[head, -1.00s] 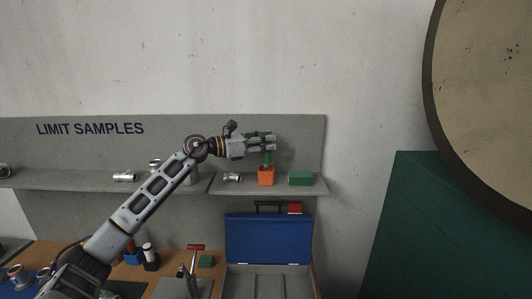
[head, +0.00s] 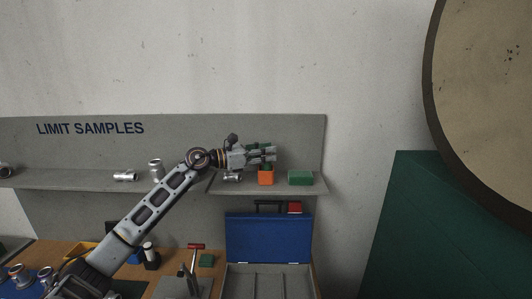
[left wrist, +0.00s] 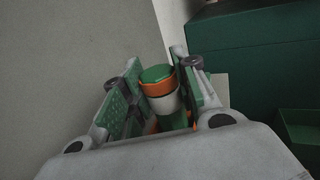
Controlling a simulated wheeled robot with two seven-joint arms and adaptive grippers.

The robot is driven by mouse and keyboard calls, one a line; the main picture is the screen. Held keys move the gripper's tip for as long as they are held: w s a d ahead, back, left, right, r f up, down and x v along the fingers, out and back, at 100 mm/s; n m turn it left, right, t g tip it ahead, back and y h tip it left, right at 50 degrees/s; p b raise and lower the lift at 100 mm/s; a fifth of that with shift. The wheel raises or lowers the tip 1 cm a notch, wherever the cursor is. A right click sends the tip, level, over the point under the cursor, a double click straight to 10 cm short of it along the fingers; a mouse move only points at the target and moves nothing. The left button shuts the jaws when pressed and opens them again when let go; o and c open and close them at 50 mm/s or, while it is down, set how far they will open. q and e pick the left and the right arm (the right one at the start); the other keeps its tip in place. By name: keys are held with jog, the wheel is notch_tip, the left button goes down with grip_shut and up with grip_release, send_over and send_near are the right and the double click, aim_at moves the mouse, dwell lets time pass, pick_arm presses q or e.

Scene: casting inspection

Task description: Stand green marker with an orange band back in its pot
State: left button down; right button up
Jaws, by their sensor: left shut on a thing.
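My left gripper (head: 262,155) is above the right shelf and shut on the green marker (head: 267,166). In the left wrist view the marker (left wrist: 158,92) stands between the two green-padded fingers, with its green cap, orange band, a pale section and a green lower body showing. The orange pot (head: 265,178) stands on the shelf directly below the gripper. The marker's lower part is down at the pot's mouth; how deep it sits inside is hidden. My right gripper is not in view.
A green block (head: 300,178) sits right of the pot on the shelf (head: 225,189). A silver casting (head: 232,177) sits to its left. Below are an open blue case (head: 267,238) and a red-handled clamp (head: 196,246).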

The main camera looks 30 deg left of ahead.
pick_arm(q)
jog(key=shift+f+b, duration=0.2)
jog(key=shift+b, duration=0.1)
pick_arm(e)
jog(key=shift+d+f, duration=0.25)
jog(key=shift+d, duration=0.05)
pick_arm(q)
jog(key=c, duration=1.1)
grip_release()
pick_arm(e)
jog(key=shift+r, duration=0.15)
pick_arm(q)
jog(key=shift+r+p, duration=0.1)
jog(key=shift+p, duration=0.35)
jog(key=shift+s, duration=0.1)
jog(key=b+v, duration=0.5)
jog(key=v, duration=0.8)
jog(key=shift+s+a+f+b, duration=0.2)
jog(key=shift+s+f+b, duration=0.1)
jog(key=shift+f+b, duration=0.1)
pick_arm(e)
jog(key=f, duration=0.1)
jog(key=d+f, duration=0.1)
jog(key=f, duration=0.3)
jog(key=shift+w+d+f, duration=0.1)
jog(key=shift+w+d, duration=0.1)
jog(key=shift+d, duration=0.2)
